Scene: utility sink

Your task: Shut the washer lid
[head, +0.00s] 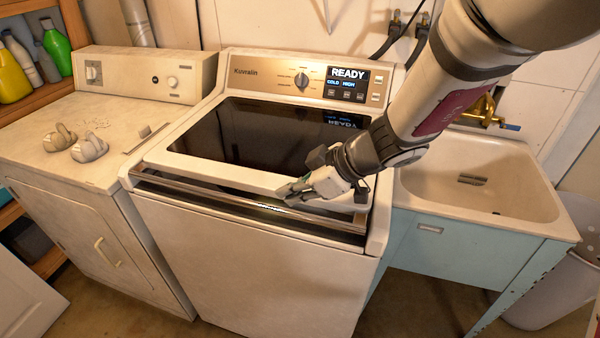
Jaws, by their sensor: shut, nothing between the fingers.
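The white washer (250,265) stands in the middle of the head view. Its lid (240,125), a dark glass panel in a white frame, lies down over the top, and the glass reflects the lit display. A shiny bar runs along the front, with dark strips beside it; I cannot tell whether the lid sits fully flush. My gripper (289,193) is shut and empty at the right part of the lid's front edge. Its fingertips point left, close to the bar; I cannot tell whether they touch.
A control panel (305,80) with a knob and a READY display stands behind the lid. A white dryer (75,205) with loose knob-like pieces (88,148) on top stands left. A utility sink (540,205) with a brass faucet (484,111) stands right. Bottles (54,48) fill a left shelf.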

